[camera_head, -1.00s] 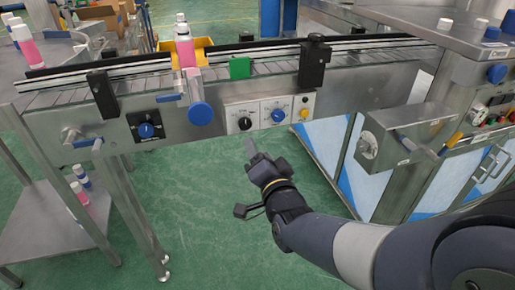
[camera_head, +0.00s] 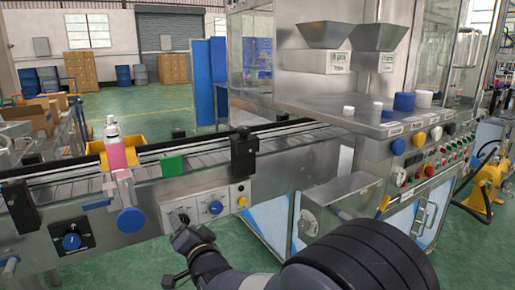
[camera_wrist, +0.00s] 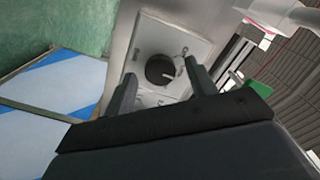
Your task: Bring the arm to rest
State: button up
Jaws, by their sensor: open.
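My gripper (camera_head: 183,238) is in front of the conveyor's control panel, near the black knob (camera_head: 181,219). In the wrist view my gripper (camera_wrist: 160,88) has its two fingers spread apart with nothing held between them. The black knob (camera_wrist: 161,69) on its pale plate shows beyond and between the fingers. I cannot tell the exact gap to the knob. My dark arm reaches in from the bottom of the head view.
The conveyor (camera_head: 180,170) runs across the middle and carries a pink bottle (camera_head: 115,150). A grey metal box (camera_head: 338,205) juts out to the right. A machine cabinet (camera_head: 395,120) with several buttons stands at right.

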jog(key=shift+w+a+p, duration=0.2)
jog(key=shift+w+p, duration=0.1)
dwell(0.4)
jog(key=s+d+n+p, duration=0.5)
jog(key=s+n+p, duration=0.4)
jog(key=p, duration=0.5)
jog(key=shift+d+n, duration=0.3)
jog(key=shift+n, duration=0.2)
dwell(1.9)
